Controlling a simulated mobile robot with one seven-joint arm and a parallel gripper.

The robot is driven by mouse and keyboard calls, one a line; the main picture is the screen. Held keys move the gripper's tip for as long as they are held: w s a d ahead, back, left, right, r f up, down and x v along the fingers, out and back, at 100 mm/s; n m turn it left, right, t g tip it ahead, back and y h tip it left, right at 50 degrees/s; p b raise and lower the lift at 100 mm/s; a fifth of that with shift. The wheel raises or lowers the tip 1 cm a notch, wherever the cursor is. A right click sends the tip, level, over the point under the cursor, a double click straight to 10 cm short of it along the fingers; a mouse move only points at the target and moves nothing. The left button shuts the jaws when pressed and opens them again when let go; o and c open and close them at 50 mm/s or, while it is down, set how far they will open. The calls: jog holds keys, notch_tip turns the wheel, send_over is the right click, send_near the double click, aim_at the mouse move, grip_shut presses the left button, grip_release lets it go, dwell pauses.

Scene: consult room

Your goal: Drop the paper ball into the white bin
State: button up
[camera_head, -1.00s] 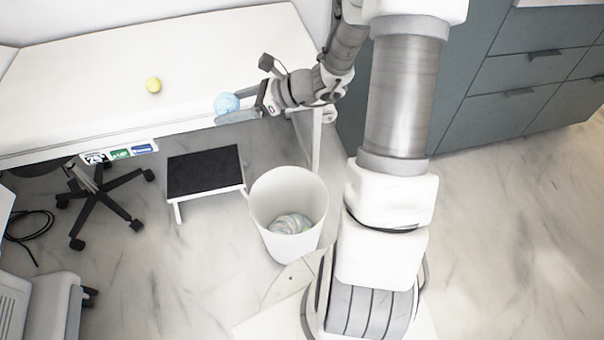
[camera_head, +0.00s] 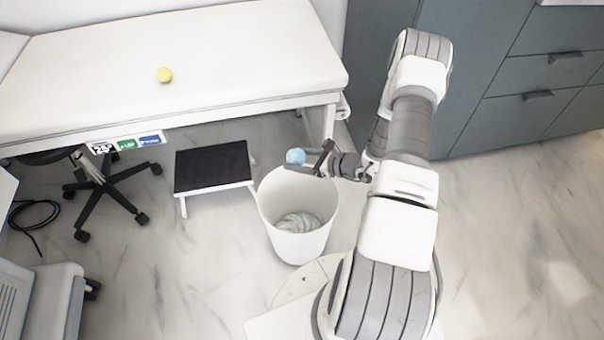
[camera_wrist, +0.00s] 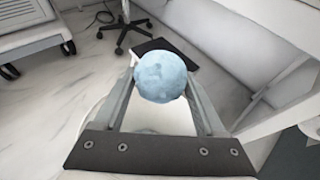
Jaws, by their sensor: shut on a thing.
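The paper ball (camera_head: 295,157) is light blue and round. My gripper (camera_head: 302,163) is shut on it, and it shows between the two fingers in the wrist view (camera_wrist: 161,77). In the head view the ball appears over the far rim of the white bin (camera_head: 300,238). The bin stands upright on the floor, open at the top, with a crumpled pale liner or bag (camera_head: 298,222) at its bottom. In the wrist view part of the white bin (camera_wrist: 160,120) shows below the ball, between the fingers. The ball's exact height above the rim is hard to tell.
A black-topped step stool (camera_head: 213,167) stands left of the bin. Grey cabinets (camera_head: 480,90) stand at the back right. A wheeled chair base (camera_head: 105,190) is at the left. The floor at the right is clear.

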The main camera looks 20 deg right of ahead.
notch_tip(320, 180, down, 11)
jog(key=s+b, duration=0.1)
jog(key=b, duration=0.3)
jog(key=shift+s+d, duration=0.25)
jog(key=o, duration=1.2)
jog(key=shift+o, duration=0.2)
jog(key=p+v, duration=0.3)
jog(key=v, duration=1.4)
jog(key=shift+s+p, duration=0.4)
